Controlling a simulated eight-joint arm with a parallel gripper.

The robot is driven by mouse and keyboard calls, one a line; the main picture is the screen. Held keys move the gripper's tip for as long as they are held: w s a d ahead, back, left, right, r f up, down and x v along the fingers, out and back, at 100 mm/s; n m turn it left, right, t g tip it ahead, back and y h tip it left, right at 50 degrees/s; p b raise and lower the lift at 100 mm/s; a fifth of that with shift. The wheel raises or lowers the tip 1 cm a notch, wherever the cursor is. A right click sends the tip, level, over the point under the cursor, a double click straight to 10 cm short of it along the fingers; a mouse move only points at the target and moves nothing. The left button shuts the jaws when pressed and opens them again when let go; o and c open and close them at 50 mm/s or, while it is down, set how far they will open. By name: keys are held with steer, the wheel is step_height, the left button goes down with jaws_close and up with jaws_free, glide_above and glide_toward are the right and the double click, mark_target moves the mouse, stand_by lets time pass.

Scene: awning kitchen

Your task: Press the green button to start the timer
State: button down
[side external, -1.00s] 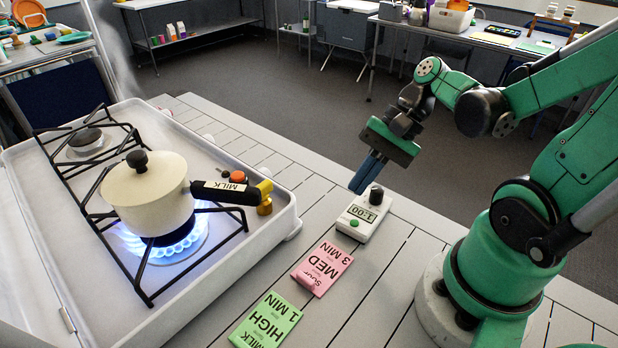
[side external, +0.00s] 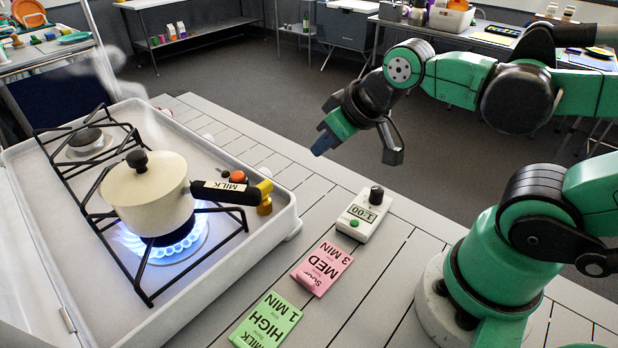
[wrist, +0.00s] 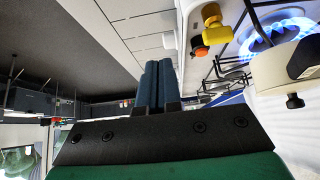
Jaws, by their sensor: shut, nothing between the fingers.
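The white timer (side external: 362,215) lies on the slatted table, its display reading 1:00. Its green button (side external: 354,223) is on the near left of its face, with a black knob at the far end. My gripper (side external: 322,146) is above and beyond the timer, apart from it, and points left toward the stove side. In the wrist view the two blue fingers (wrist: 156,84) are together with nothing between them. The timer and button are not visible in the wrist view.
A cream pot (side external: 146,201) labelled MILK sits over a lit blue flame on the camp stove (side external: 270,232); its handle points toward the timer. A pink card (side external: 322,269) and a green card (side external: 265,320) lie in front of the timer. The slats around the timer are otherwise clear.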

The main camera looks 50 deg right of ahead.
step_height(320, 180, up, 3)
steer(key=m+g, duration=0.7)
steer(key=m, duration=1.1)
glide_above(354, 221)
steer(key=shift+f, duration=6.95)
steer(key=shift+f, duration=0.8)
steer(key=shift+r, duration=0.1)
